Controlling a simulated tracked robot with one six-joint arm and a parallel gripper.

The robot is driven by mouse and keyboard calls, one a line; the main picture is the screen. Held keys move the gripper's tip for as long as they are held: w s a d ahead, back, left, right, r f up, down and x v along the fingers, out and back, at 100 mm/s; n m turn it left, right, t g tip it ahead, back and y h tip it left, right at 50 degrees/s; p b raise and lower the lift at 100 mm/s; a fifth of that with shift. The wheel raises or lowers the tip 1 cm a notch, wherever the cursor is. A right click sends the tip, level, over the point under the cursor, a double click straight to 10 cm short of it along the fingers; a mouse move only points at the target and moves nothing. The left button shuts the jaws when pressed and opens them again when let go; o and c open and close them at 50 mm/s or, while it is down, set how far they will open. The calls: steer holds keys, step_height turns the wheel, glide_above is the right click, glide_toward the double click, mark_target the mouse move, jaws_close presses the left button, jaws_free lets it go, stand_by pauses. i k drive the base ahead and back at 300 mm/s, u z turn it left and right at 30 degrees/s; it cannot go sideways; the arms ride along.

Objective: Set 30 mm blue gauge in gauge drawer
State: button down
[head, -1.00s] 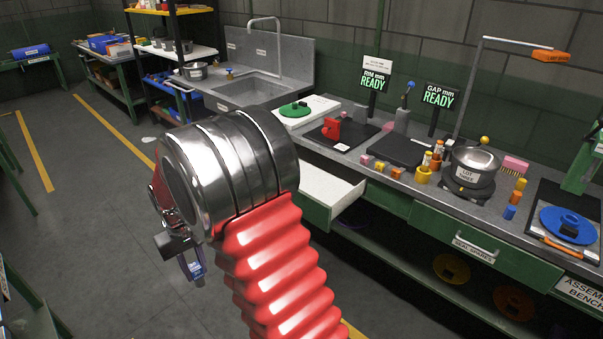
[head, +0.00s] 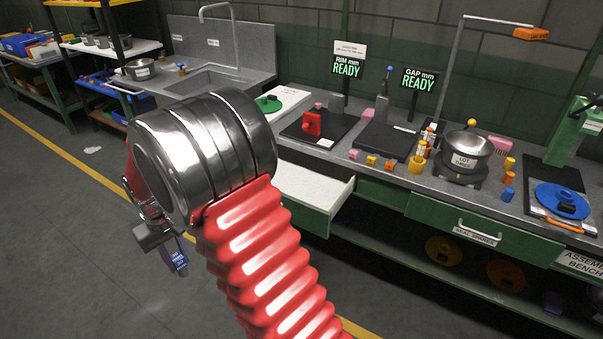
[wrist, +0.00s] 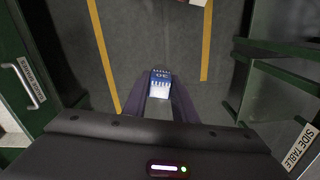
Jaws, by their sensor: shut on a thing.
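My gripper (wrist: 158,100) is shut on the blue gauge (wrist: 160,76), a small blue block with a white lower face and markings on top. In the head view the blue gauge (head: 179,260) hangs below my wrist, above the floor and left of the bench. An open drawer (head: 312,188) with a pale, bare-looking inside stands out from the bench front, right of my arm. My arm hides part of the drawer's left side.
A closed drawer labelled seal spares (head: 478,236) is to the right. The benchtop carries a pot (head: 466,152), a red block (head: 312,122) and several small coloured blocks. A side table label (wrist: 299,147) shows in the wrist view.

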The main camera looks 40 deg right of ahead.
mark_target(300, 176)
steer(key=z, duration=0.25)
steer(key=i, duration=1.35)
steer(key=z, duration=0.5)
steer(key=i, duration=0.85)
steer(key=z, duration=0.2)
